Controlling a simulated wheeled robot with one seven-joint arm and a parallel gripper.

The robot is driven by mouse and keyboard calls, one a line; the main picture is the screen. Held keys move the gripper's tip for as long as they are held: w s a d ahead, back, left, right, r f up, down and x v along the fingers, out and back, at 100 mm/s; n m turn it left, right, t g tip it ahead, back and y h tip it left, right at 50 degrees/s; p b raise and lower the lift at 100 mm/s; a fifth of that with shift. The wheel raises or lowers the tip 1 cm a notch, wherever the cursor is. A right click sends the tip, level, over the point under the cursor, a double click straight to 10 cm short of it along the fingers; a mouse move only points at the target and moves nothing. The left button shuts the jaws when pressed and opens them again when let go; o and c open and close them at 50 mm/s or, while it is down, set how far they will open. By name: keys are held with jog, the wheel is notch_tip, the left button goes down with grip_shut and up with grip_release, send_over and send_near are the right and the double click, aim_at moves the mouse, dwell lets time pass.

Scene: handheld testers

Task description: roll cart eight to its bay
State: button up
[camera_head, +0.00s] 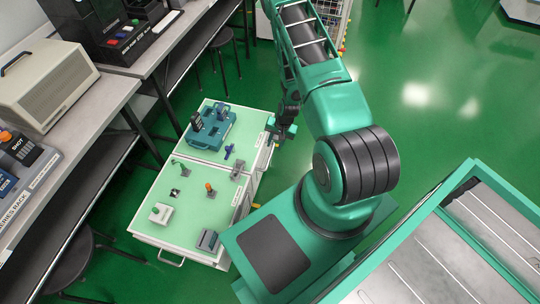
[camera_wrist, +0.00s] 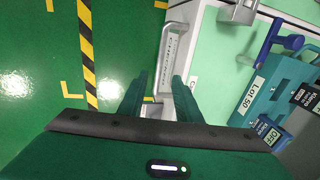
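Two white carts with pale green tops stand end to end, the far cart (camera_head: 205,154) and the near cart (camera_head: 190,210). I cannot read a cart number on either. My gripper (camera_head: 284,131) is at the far cart's right side. In the wrist view the fingers (camera_wrist: 160,98) are apart, with a pale bar handle (camera_wrist: 167,58) running between them along the cart's side. I cannot tell whether either finger touches it.
The far cart carries a teal "Lot 50" case (camera_wrist: 265,90) and a blue tool (camera_wrist: 270,40). The near cart holds several small devices. A bench (camera_head: 75,105) and stools stand left. Black-yellow floor tape (camera_wrist: 86,50) runs beside the cart; green floor lies open beyond.

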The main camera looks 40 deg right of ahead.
aim_at(270, 156)
jog(key=f, duration=0.3)
jog(key=w+f, duration=0.1)
jog(key=f, duration=0.2)
jog(key=a+f, duration=0.1)
jog(key=f, duration=0.2)
jog(key=shift+w+a+f, duration=0.1)
jog(key=shift+w+f, duration=0.1)
jog(key=shift+f, duration=0.1)
